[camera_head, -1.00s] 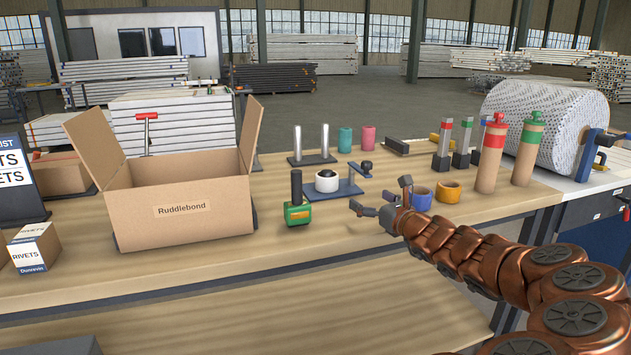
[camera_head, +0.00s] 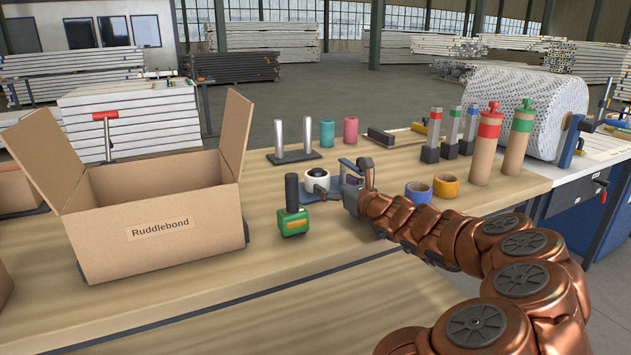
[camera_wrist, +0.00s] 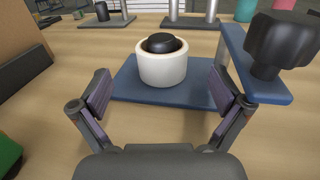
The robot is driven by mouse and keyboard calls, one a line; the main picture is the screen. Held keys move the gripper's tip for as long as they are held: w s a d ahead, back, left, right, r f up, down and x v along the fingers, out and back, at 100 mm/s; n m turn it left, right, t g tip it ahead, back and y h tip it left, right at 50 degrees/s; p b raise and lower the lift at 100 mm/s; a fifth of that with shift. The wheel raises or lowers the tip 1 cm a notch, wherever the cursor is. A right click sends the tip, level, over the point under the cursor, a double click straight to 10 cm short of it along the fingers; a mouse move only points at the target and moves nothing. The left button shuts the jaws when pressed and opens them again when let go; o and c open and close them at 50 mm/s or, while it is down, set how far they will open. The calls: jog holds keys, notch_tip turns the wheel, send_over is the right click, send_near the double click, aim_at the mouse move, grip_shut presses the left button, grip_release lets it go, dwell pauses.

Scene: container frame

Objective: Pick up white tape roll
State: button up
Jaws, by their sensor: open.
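The white tape roll (camera_head: 317,181) stands on a blue base plate on the table, with a dark round core showing in its top. In the wrist view the white tape roll (camera_wrist: 162,70) is centred just beyond the fingertips of my gripper (camera_wrist: 163,92). My gripper is open, one finger to each side and nearer the camera than the roll, with nothing between them. In the head view my gripper (camera_head: 347,180) is right of the roll and partly covers the blue plate. The blue base plate (camera_wrist: 125,88) has an upright with a dark knob (camera_wrist: 278,42) on its right.
A green tool with a black handle (camera_head: 292,222) stands left of my gripper. An open cardboard box (camera_head: 200,235) is farther left. Blue (camera_head: 418,193) and yellow (camera_head: 446,187) rolls are to the right. Two metal posts (camera_head: 307,137) stand behind. The table front is clear.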

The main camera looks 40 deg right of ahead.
aim_at(325, 178)
jog(key=shift+w, duration=1.1)
jog(key=w, duration=0.2)
jog(key=w+d, duration=0.1)
jog(key=w, duration=0.1)
jog(key=shift+d+b, duration=0.1)
jog(key=shift+b, duration=0.25)
jog(key=shift+w, duration=0.45)
jog(key=shift+r, duration=0.1)
jog(key=c, duration=1.2)
notch_tip(325, 178, up, 18)
jog(key=p, duration=0.5)
